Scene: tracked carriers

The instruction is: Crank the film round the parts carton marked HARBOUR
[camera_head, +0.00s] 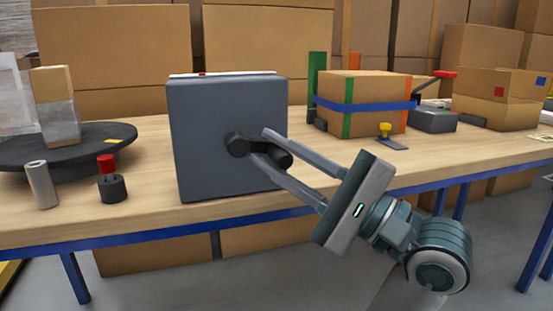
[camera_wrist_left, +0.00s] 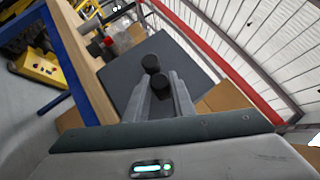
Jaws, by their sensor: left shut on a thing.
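A grey crank box (camera_head: 225,140) stands on the bench, with a dark hub (camera_head: 237,145) and a crank handle (camera_head: 278,156) on its front. My left gripper (camera_head: 275,160) has its two fingers on either side of the handle and is shut on it. The left wrist view shows the handle (camera_wrist_left: 161,86) between the fingers, and the hub beside it. A tall brown carton (camera_head: 52,85) stands on a dark turntable (camera_head: 60,155) at the left; its lower part is covered in greyish film. I cannot read a HARBOUR mark on it. My right gripper is not in view.
A grey cylinder (camera_head: 41,185) and a red-topped black knob (camera_head: 110,180) stand near the bench's front edge. A blue-strapped carton (camera_head: 360,95), a red-handled tool (camera_head: 433,115) and other cartons (camera_head: 495,100) are to the right. Stacked boxes fill the back.

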